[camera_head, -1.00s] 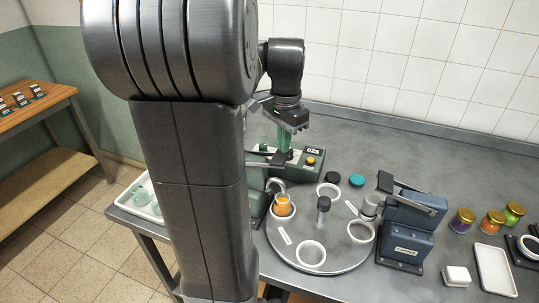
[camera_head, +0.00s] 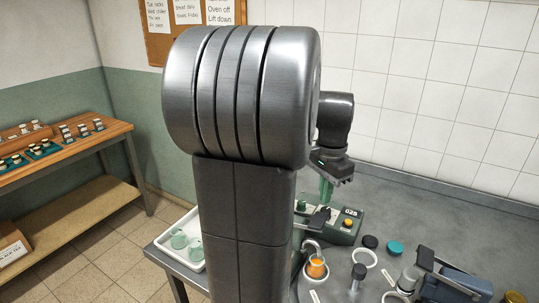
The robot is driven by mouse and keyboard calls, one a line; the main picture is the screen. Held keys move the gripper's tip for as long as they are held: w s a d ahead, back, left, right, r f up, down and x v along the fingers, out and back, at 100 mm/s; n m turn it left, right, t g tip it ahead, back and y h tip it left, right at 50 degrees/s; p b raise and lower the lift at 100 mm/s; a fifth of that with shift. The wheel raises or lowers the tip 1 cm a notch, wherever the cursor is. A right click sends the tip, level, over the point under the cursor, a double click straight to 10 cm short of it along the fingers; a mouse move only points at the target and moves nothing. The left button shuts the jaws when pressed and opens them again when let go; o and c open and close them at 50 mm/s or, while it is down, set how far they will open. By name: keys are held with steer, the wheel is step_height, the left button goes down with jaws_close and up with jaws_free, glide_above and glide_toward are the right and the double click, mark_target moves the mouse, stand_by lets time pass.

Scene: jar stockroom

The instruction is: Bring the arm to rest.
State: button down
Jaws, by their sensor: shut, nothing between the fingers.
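My gripper (camera_head: 338,171) hangs at the end of my arm, right of my large grey arm link, above the back of the grey worktop. It is shut with nothing held. My arm's shoulder and upright link fill the middle of the picture and hide part of the worktop.
A jar with orange contents (camera_head: 316,267) stands at the machine's front. A blue device (camera_head: 456,286) is at lower right, near a dark lid (camera_head: 370,242) and a teal lid (camera_head: 395,248). A white tray (camera_head: 183,262) is left of my arm. A wooden table (camera_head: 70,153) stands far left.

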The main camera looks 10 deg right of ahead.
mark_target(322, 219)
steer(key=shift+f+b, duration=2.5)
steer(key=shift+f, duration=0.45)
steer(key=shift+r, duration=0.1)
